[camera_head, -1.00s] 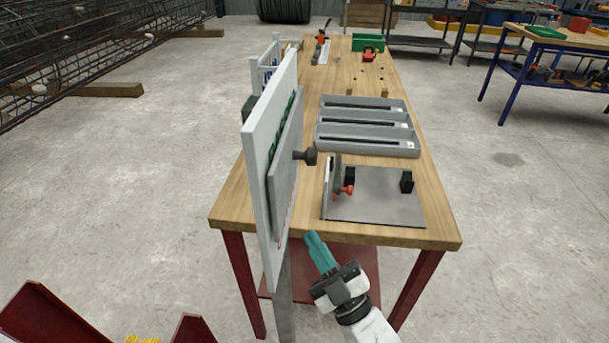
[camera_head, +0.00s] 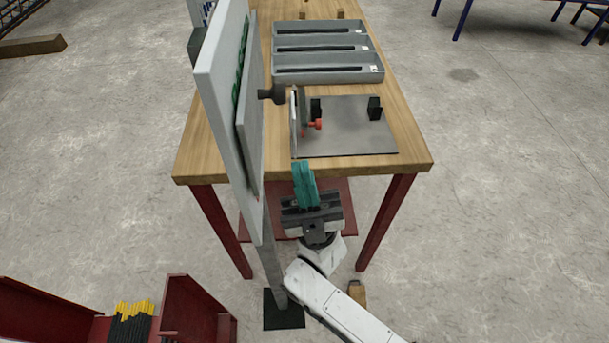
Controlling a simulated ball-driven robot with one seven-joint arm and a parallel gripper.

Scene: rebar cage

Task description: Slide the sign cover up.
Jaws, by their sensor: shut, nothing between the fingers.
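The sign board (camera_head: 217,85) is a white upright panel seen at a steep angle, on a grey post at the near left of the workbench. Its grey sign cover (camera_head: 250,125) lies against the board's right-hand face, with green lettering partly showing above it. A dark knob (camera_head: 271,94) sticks out from the cover to the right. My gripper (camera_head: 304,166) has teal fingers, closed together and empty. It is in front of the bench's near edge, below and right of the knob, apart from the cover.
The wooden workbench (camera_head: 410,135) holds a grey plate (camera_head: 350,140) with black blocks and a red-handled clamp (camera_head: 316,124), close beyond my fingers. A grey three-slot tray (camera_head: 325,73) lies behind. A red bin (camera_head: 195,310) with yellow-black sticks stands at lower left. Floor to the right is open.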

